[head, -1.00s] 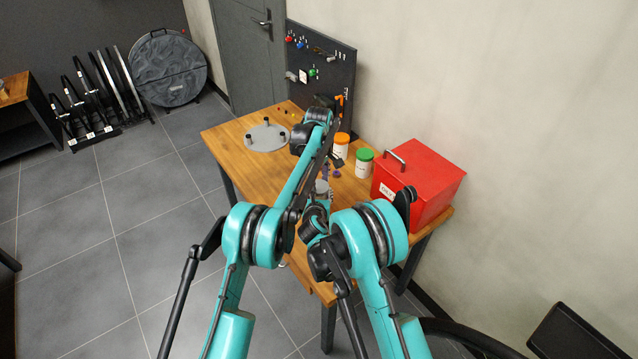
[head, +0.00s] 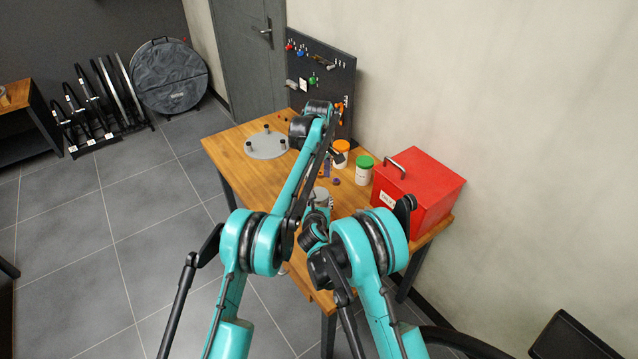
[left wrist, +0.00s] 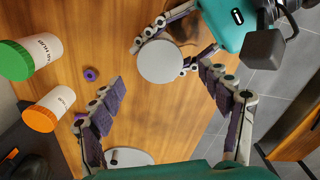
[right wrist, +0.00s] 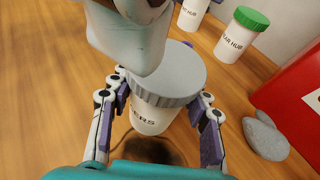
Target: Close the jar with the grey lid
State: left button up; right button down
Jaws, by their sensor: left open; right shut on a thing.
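My right gripper (right wrist: 158,128) is shut on the jar, one finger on each side below the lid. In the left wrist view the round lid (left wrist: 160,62) faces the camera, with the right gripper's fingers beside it. My left gripper (left wrist: 160,80) is open and empty above the lid, its fingers spread wide and apart from it.
A green-lidded jar (head: 364,170) and an orange-lidded jar (head: 341,152) stand behind, near a red box (head: 420,190). A small purple ring (left wrist: 91,74) lies on the wooden table (head: 228,148). A grey round plate with black posts (head: 266,146) lies far left.

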aim_at(319, 194)
pick_arm(q)
jog(key=shift+c, duration=1.2)
notch_tip(319, 194, up, 4)
jog(key=shift+f, duration=0.25)
jog(key=shift+f, duration=0.1)
jog(key=shift+f, duration=3.95)
jog(key=shift+c, duration=0.3)
jog(key=c, duration=1)
jog(key=o, duration=1.3)
